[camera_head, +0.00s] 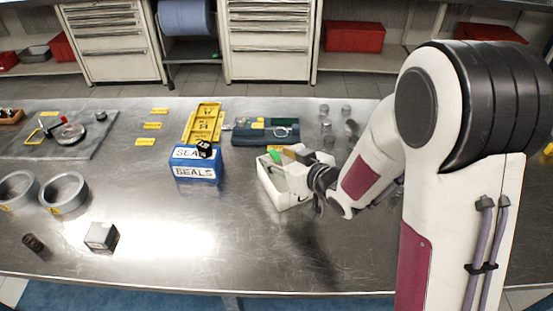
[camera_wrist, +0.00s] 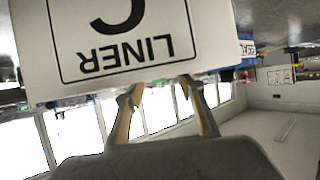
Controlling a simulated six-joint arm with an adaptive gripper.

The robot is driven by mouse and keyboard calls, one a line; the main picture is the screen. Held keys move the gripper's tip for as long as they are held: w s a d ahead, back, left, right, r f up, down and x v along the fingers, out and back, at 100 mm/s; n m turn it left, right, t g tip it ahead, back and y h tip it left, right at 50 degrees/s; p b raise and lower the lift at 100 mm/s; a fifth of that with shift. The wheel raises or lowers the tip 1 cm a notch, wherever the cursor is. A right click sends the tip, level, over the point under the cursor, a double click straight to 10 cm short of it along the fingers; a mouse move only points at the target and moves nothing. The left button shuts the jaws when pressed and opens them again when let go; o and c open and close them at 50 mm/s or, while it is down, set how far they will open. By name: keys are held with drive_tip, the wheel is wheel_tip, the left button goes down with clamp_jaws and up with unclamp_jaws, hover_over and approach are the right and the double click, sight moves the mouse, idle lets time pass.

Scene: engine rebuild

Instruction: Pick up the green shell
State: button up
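A small green piece (camera_head: 275,157), which may be the green shell, shows at the back left of an open white box (camera_head: 286,196). Its shape is too small to tell. The box also shows in the wrist view (camera_wrist: 215,35), its "LINER C" label upside down. My gripper (camera_wrist: 161,87) is at that box, with its two fingers apart at the box's edge and nothing seen between them. In the head view my wrist hangs over the box's right side and hides part of its inside. The green shell cannot be clearly made out in the wrist view.
A blue "SEALS" box (camera_head: 195,168) stands left of the white box. A dark green case (camera_head: 265,133) and a yellow tray (camera_head: 203,122) lie behind. Several small metal cylinders (camera_head: 326,125) stand at the back right. The front middle of the metal bench (camera_head: 240,260) is clear.

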clamp_jaws()
drive_tip(key=shift+r, duration=0.2)
wheel_tip(320, 180, up, 10)
drive_tip(key=shift+f, duration=0.15)
idle(0.9)
idle(0.4)
